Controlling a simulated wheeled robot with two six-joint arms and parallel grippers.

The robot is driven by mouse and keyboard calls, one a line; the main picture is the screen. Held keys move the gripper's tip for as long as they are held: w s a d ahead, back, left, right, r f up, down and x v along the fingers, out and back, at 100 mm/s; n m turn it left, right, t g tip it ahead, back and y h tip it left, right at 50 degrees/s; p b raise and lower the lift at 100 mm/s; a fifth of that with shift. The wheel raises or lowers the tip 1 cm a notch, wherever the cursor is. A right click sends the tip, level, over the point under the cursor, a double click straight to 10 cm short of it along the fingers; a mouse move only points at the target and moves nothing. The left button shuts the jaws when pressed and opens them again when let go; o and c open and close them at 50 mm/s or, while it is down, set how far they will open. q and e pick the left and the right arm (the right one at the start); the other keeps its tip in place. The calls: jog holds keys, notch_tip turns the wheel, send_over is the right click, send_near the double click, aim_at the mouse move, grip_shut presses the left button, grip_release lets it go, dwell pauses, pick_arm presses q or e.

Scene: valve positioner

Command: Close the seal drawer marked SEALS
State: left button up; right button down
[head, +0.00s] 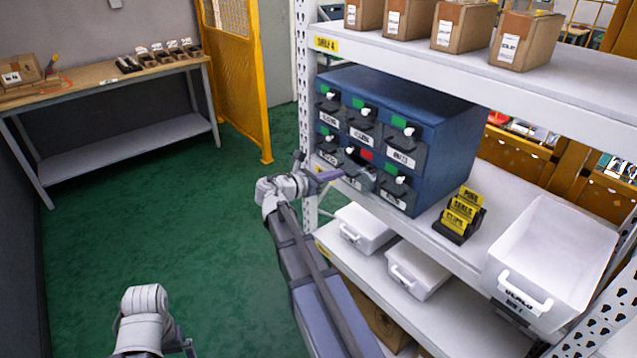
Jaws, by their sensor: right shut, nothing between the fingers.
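A blue drawer cabinet (448,133) stands on the middle shelf, with dark drawers in two rows. The lower middle drawer (366,180) has a red tag (366,154), while the tags I can make out on the others are green. It seems to stick out a little, and its label is partly covered by my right gripper, so I cannot read it. My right gripper (338,175) is shut and empty, right at this drawer's front; whether it touches cannot be told. My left gripper (189,347) is barely in view at the bottom left, away from the shelf.
A rack of yellow labelled cards (461,215) and a white bin (550,250) stand right of the cabinet. White bins (418,270) sit on the shelf below. Cardboard boxes (463,25) line the top shelf. A white upright (306,110) rises left of the cabinet. The green floor is clear.

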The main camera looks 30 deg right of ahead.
aim_at(351, 167)
jog(key=x, duration=0.3)
jog(key=shift+d+r, duration=0.15)
jog(key=shift+r, duration=0.15)
pick_arm(q)
jog(key=shift+a, duration=0.15)
pick_arm(e)
jog(key=shift+d+r, duration=0.1)
jog(key=shift+d, duration=0.1)
jog(key=shift+w+d, duration=0.1)
pick_arm(q)
jog(key=shift+r, duration=0.1)
pick_arm(e)
jog(key=shift+r, duration=0.1)
